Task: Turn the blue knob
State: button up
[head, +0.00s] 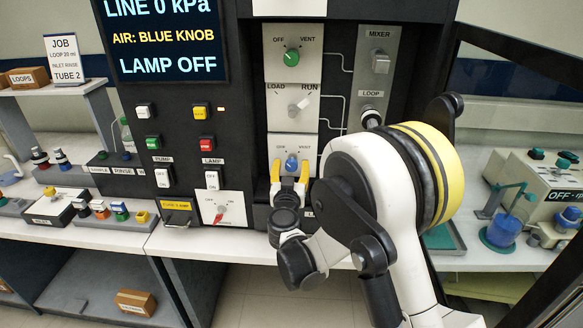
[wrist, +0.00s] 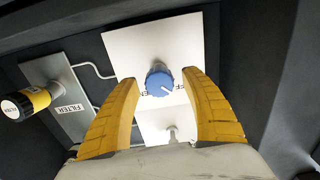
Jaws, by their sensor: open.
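The blue knob (head: 291,163) sits on the lowest of three white plates in the upright panel, below the green knob and the LOAD/RUN knob. In the wrist view the blue knob (wrist: 159,80) has a white pointer line aimed to the lower right. My gripper (head: 289,172) has yellow fingers and is open. In the wrist view the fingers (wrist: 160,83) stand on either side of the blue knob, with a gap showing on each side. The screen (head: 165,38) reads "LINE 0 kPa", "AIR: BLUE KNOB" and "LAMP OFF".
The green knob (head: 292,57) and the LOAD/RUN knob (head: 299,104) are above. A red-pointer dial (head: 219,213) is at lower left. A yellow-and-black filter knob (wrist: 25,103) sticks out left in the wrist view. My arm covers the panel's lower right in the head view.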

jog(key=shift+w, duration=0.35)
jog(key=c, duration=1.2)
jog(key=shift+m, duration=0.4)
jog(key=m+b, duration=0.1)
jog(key=m, duration=0.3)
jog(key=shift+d, duration=0.1)
jog(key=m+b, duration=0.1)
jog(key=m, duration=0.3)
jog(key=m+b, duration=0.1)
jog(key=m, duration=0.4)
jog(key=shift+d+f, duration=0.1)
jog(key=shift+m+b, duration=0.3)
jog(key=shift+m, duration=1.7)
